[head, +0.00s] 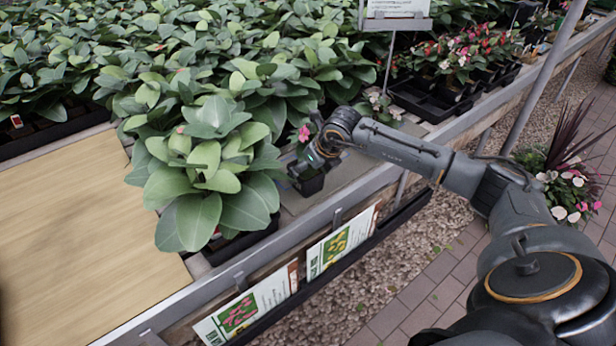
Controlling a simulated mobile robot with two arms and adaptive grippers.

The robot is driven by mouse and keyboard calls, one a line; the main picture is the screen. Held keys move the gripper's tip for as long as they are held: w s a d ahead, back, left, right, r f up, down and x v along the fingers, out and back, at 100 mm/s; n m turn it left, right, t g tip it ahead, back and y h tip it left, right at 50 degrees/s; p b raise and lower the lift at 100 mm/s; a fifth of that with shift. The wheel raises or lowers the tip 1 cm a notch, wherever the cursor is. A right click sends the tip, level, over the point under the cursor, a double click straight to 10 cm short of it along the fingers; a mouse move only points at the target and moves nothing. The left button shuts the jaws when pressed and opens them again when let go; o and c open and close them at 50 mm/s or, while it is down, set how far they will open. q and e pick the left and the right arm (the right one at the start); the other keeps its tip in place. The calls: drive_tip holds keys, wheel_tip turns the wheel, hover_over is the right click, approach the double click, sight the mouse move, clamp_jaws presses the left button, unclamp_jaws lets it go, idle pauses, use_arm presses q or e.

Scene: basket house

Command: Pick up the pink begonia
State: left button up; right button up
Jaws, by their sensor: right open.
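A small plant with a pink bloom (304,133), which looks like the pink begonia, stands in a dark pot (311,184) near the bench's front edge. My right gripper (318,158) is at this plant, above its pot, reaching in from the right. It is open. Its fingers are small and partly mixed with the leaves, so I cannot tell whether they touch the plant. My left gripper is not in view.
A large leafy plant (205,185) stands just left of the small pot. A bare wooden board (75,235) lies at left. Dense foliage fills the back. An empty black tray (425,98) and flowering plants (460,58) lie behind my right arm. A sign post (389,60) rises nearby.

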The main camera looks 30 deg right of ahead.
sight(303, 173)
drive_tip(key=x, duration=0.4)
drive_tip(key=shift+w, duration=0.3)
drive_tip(key=shift+r, duration=0.1)
drive_tip(key=c, duration=1.4)
